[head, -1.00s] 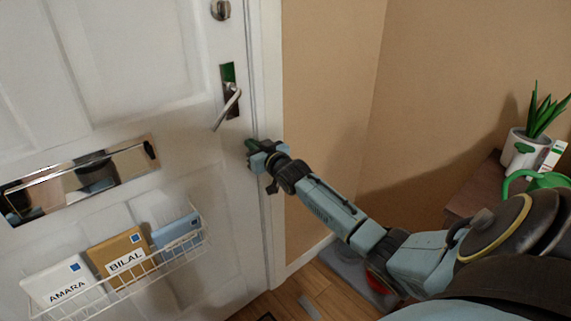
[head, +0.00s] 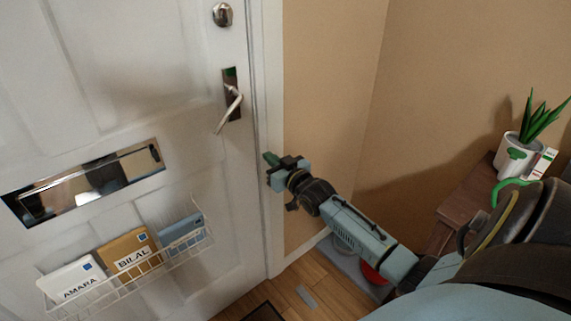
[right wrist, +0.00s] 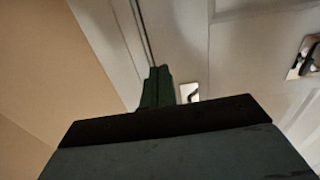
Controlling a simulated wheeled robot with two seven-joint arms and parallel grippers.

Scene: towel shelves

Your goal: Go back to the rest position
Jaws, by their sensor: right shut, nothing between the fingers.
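My right gripper (head: 271,160) is in front of the door frame, below and to the right of the door handle, in the head view. It is shut and empty, and apart from the handle. Its closed green fingers (right wrist: 156,88) also show in the right wrist view, pointing up toward the door edge. My left gripper is in neither view.
The white door (head: 110,80) has a lever handle (head: 229,108), a mail slot (head: 85,185) and a wire basket (head: 130,282) with letters. A wooden stand (head: 464,206) with a potted plant (head: 517,150) is at right. A red bowl (head: 374,275) lies low beneath my arm.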

